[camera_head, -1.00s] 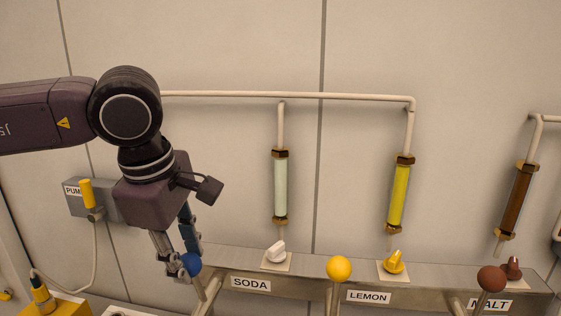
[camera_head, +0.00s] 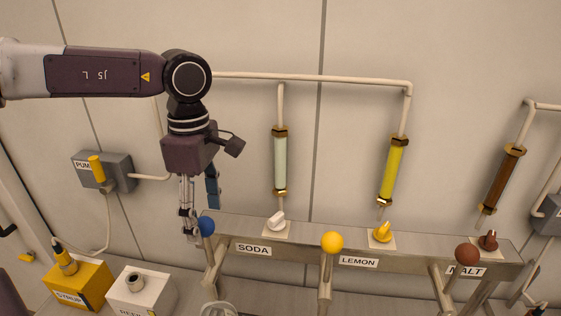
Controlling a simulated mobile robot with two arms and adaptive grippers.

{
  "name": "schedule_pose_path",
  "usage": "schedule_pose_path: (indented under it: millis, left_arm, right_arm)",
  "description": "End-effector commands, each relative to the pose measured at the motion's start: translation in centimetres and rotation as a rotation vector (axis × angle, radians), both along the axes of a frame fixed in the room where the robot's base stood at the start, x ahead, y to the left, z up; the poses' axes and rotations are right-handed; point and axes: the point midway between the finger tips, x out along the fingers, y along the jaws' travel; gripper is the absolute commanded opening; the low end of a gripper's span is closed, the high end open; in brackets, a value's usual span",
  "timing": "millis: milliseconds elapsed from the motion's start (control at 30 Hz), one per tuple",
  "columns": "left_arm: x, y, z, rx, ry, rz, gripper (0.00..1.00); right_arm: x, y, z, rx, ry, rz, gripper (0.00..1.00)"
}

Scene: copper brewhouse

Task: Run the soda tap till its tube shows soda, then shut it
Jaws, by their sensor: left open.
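The soda tap's lever ends in a blue ball (camera_head: 207,226) at the left end of the steel rail, beside the SODA label (camera_head: 254,249). The soda tube (camera_head: 280,162) above the rail looks pale greenish white along its whole length, between brass fittings. A white knob (camera_head: 276,220) sits below it on the rail. My left gripper (camera_head: 202,218) hangs pointing down at the blue ball, with its fingers apart. One finger is left of the ball and the other is above it; I cannot tell whether either touches it. My right gripper is not in view.
The lemon lever has a yellow ball (camera_head: 332,242) under a yellow tube (camera_head: 392,170). The malt lever has a brown ball (camera_head: 467,253) under a brown tube (camera_head: 503,180). A pump box (camera_head: 118,166), a yellow syrup box (camera_head: 80,290) and a white box (camera_head: 143,297) are at left.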

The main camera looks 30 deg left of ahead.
Motion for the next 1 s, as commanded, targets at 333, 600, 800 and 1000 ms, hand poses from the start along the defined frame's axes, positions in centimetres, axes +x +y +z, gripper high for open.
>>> schedule_pose_path:
  millis: [333,600,800,1000]
  left_arm:
    - [-0.1,0.0,0.4,0.0,0.003,0.0,0.65]
    - [0.1,0.0,3.4,0.0,0.0,0.0,0.65]
    - [0.2,0.1,5.5,0.0,0.0,0.001,0.65]
    - [0.2,0.1,7.0,0.0,0.002,0.0,0.65]
  right_arm:
    - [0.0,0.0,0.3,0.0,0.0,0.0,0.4]
    - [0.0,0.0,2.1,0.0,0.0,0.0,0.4]
    - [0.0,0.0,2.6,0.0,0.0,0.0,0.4]
    - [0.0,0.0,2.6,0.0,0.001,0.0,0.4]
